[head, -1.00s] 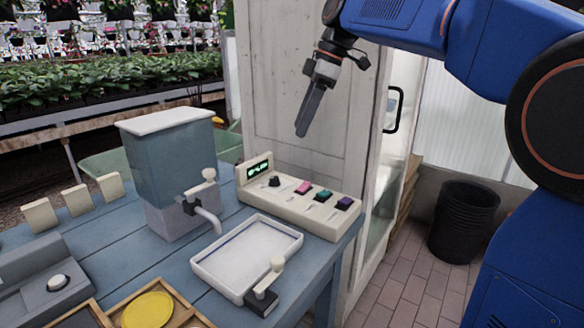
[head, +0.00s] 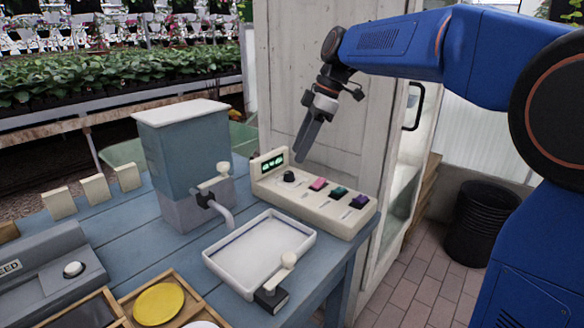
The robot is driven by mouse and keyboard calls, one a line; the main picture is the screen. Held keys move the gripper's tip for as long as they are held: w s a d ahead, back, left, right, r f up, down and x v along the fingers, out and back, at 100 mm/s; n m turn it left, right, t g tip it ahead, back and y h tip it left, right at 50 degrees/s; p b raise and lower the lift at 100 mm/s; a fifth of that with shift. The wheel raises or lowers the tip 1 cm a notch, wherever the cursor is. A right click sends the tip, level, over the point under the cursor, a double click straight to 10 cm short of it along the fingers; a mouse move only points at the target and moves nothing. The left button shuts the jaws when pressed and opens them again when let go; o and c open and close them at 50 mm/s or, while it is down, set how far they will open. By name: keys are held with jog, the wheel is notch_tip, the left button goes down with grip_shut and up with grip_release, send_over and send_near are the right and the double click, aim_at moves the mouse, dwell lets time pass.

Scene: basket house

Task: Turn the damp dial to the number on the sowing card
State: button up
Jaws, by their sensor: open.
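A cream control box (head: 315,200) stands on the blue table near its right edge. At its left end is a small green-lit display (head: 273,162), too small to read surely. A black knob (head: 289,176) sits just in front of the display; I cannot tell for sure that it is the damp dial. Pink, teal and purple switches follow to its right. My gripper (head: 305,148) points down above and behind the box, a little right of the knob, apart from it. It is open and holds nothing. I see no sowing card that I can read.
A blue-grey water tank (head: 185,150) with a tap stands left of the box. A white tray (head: 258,252) with a lever lies in front. A grey machine (head: 50,280) and a wooden tray with a yellow disc (head: 158,304) are at the lower left. A black bin (head: 480,222) stands on the floor.

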aim_at(289, 173)
jog(key=x, duration=0.6)
jog(key=shift+a+f, duration=0.15)
jog(key=shift+f, duration=0.05)
jog(key=shift+c, duration=0.4)
jog(key=c, duration=0.9)
